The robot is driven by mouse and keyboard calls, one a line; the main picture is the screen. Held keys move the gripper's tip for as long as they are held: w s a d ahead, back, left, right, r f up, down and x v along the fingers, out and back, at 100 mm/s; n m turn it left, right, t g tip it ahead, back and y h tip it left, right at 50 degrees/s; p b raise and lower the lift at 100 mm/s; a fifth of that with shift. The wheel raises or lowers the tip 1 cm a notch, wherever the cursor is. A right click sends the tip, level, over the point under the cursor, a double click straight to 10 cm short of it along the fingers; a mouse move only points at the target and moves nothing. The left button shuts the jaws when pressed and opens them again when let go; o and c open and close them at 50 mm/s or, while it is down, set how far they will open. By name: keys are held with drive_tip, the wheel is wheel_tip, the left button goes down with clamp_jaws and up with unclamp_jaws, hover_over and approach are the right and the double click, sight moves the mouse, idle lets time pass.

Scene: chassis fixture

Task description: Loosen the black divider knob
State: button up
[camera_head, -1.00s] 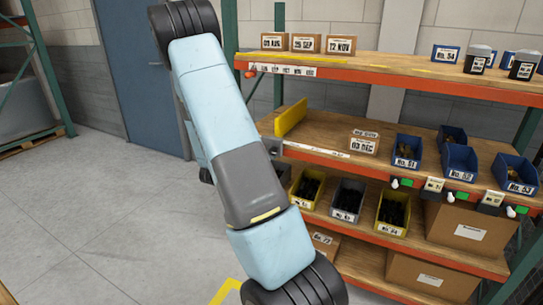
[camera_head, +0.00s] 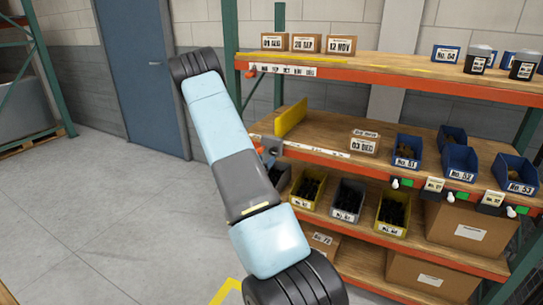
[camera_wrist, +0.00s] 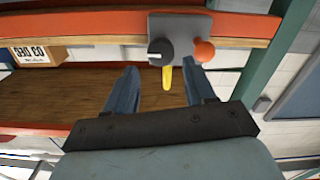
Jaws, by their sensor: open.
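The black knob (camera_wrist: 160,52), with a white mark on its face, sits on a grey plate (camera_wrist: 180,24) on an orange shelf edge. An orange-red knob (camera_wrist: 204,50) is beside it on the right in the wrist view. The yellow divider (camera_head: 291,118) stands on the middle shelf; its narrow end shows in the wrist view (camera_wrist: 167,78). My gripper (camera_wrist: 160,82) is open and empty, with the black knob ahead of its fingers and apart from them. In the head view my gripper (camera_head: 268,151) is at the middle shelf's left front, and the black knob cannot be made out.
The 03 DEC box (camera_head: 364,143) and blue bins (camera_head: 461,162) stand on the middle shelf. Yellow and grey bins (camera_head: 347,200) are below it. A green upright (camera_head: 231,45) is at the rack's left. Open floor (camera_head: 90,210) lies left of the rack.

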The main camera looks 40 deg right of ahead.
sight(272, 154)
drive_tip(key=x, duration=0.7)
drive_tip(key=shift+c, duration=0.4)
drive_tip(key=c, duration=0.6)
drive_tip(key=shift+w+a, duration=0.1)
drive_tip(key=shift+a, duration=0.05)
drive_tip(key=shift+c, duration=0.5)
